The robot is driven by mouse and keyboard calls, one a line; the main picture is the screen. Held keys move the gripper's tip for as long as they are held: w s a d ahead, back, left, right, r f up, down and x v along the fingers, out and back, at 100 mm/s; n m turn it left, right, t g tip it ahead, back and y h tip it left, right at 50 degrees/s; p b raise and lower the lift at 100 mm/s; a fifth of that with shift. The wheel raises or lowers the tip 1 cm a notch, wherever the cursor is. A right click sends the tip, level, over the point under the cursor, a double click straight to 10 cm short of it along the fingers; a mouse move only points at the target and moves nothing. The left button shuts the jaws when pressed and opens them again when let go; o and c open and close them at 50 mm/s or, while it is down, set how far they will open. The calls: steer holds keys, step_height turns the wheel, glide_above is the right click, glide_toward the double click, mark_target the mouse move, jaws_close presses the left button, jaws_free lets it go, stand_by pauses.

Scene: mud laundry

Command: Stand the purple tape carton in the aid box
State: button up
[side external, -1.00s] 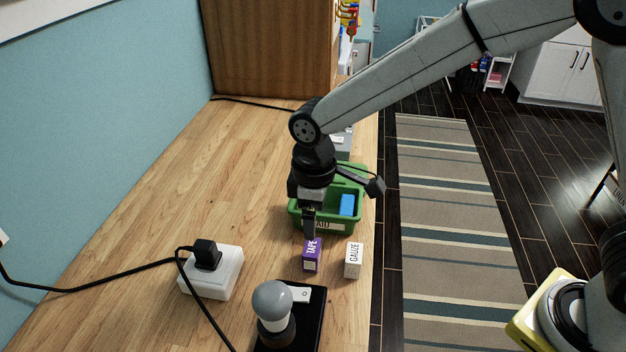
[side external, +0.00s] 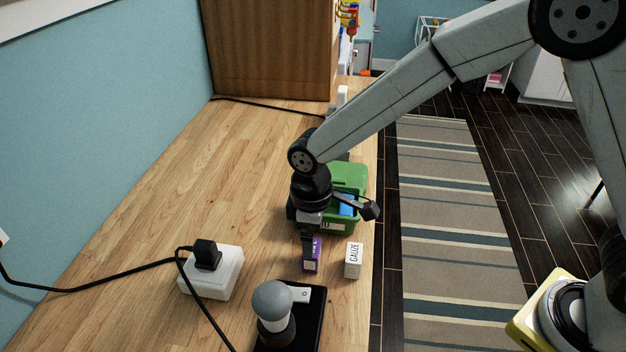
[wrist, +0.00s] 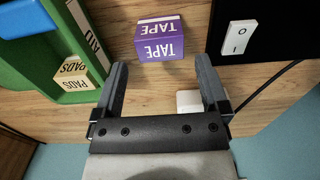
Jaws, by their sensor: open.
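The purple tape carton (side external: 311,262) stands on the wooden counter in front of the green aid box. In the wrist view the carton (wrist: 160,45) lies ahead of the fingertips, in line with the gap between them. My gripper (side external: 307,252) is open and pointing down at the carton, with its fingers overlapping part of it in the side view; in the wrist view the gripper (wrist: 160,70) is empty. The green aid box (side external: 345,222) holds a blue item (side external: 347,205). A pads carton (wrist: 75,80) shows at the aid box (wrist: 45,70) in the wrist view.
A white gauze carton (side external: 353,261) stands just right of the tape carton. A lamp (side external: 273,305) on a black base is close in front. A white power block (side external: 211,275) with a plug and cable is to the left. The counter's left middle is clear.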

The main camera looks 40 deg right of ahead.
steer(key=shift+f, duration=1.55)
steer(key=c, duration=0.8)
steer(key=shift+r, duration=0.15)
steer(key=shift+r, duration=2.85)
steer(key=shift+w+d, duration=0.1)
steer(key=w+d+r, duration=0.2)
steer(key=d, duration=0.1)
steer(key=w+d+r, duration=0.2)
steer(key=w+d, duration=0.1)
steer(key=w+d+r, duration=0.2)
steer(key=d, duration=0.1)
steer(key=shift+w+d+r, duration=0.1)
steer(key=shift+w+r, duration=0.1)
steer(key=shift+r, duration=0.05)
